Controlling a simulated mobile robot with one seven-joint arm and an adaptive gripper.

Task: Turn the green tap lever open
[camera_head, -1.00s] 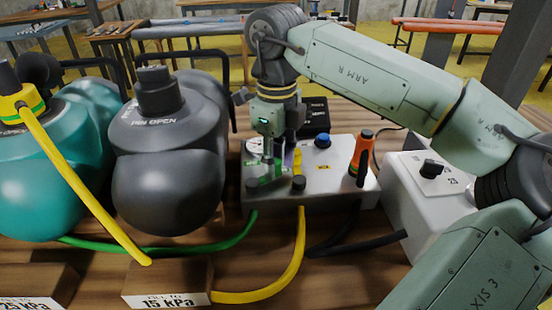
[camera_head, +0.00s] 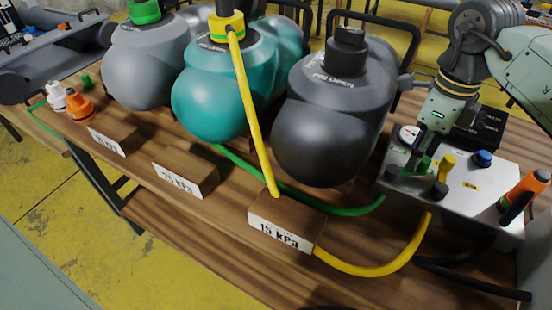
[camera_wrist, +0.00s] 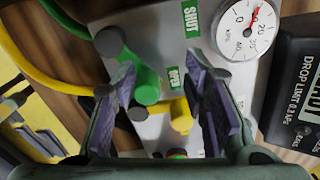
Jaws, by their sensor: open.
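The green tap lever (camera_head: 421,167) is on the grey metal control box (camera_head: 480,198), beside the yellow tap (camera_head: 446,166). My gripper (camera_head: 428,155) points down at it from above. In the wrist view, the green lever (camera_wrist: 148,78) shows between my gripper's two fingers (camera_wrist: 165,100), close to the left finger, which partly covers it. Contact cannot be told. The fingers are apart and hold nothing. The OPEN label (camera_wrist: 175,78) lies just right of the lever; the SHUT label (camera_wrist: 190,18) is further up. The yellow tap (camera_wrist: 180,115) also shows between the fingers.
A pressure gauge (camera_wrist: 250,30) and a black display box (camera_wrist: 293,95) stand close by. A blue knob (camera_head: 482,158) and an orange-handled tool (camera_head: 525,193) are on the right. Hoses cross the bench.

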